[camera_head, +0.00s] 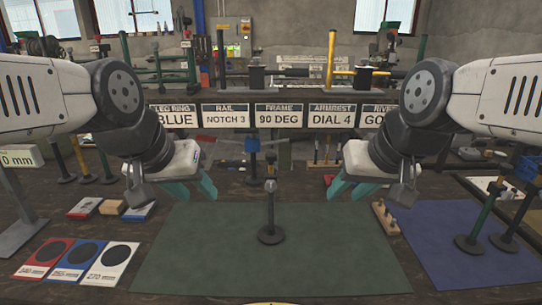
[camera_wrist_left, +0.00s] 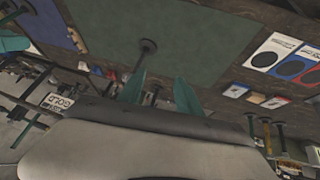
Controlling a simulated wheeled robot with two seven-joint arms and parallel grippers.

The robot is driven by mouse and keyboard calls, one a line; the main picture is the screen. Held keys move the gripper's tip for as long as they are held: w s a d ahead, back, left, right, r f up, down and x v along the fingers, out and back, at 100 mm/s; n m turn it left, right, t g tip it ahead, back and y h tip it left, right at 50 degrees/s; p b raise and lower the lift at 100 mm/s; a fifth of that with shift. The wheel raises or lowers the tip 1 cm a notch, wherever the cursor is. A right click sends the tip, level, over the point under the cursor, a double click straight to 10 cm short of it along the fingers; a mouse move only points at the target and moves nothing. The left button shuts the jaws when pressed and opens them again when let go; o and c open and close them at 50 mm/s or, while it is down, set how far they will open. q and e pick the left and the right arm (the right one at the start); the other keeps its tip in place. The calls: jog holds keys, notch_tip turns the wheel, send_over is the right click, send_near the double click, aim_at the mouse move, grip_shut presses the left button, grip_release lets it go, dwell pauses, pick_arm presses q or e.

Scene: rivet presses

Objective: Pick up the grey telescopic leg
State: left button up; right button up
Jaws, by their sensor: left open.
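A dark grey post (camera_head: 270,212) with a round base and a small knob on top stands upright on the green mat (camera_head: 200,255); it looks like the telescopic leg. It also shows in the left wrist view, its round base (camera_wrist_left: 148,46) beyond my fingertips and its upper part partly hidden behind a finger. My left gripper (camera_head: 193,190) is open and empty, to the left of the post and apart from it. Its teal fingers show in the left wrist view (camera_wrist_left: 160,88). My right gripper (camera_head: 351,189) has its teal fingers apart and empty, to the right of the post.
Several green and dark legs stand on the blue mat (camera_head: 430,255) at right. A wooden block with pegs (camera_head: 385,217) sits by the green mat's right edge. Red, blue and white cards (camera_head: 75,262) lie at left. A row of signs (camera_head: 280,115) spans the back.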

aim_at(271, 207)
pick_arm(q)
jog(key=shift+o, duration=0.5)
jog(key=shift+w, duration=0.1)
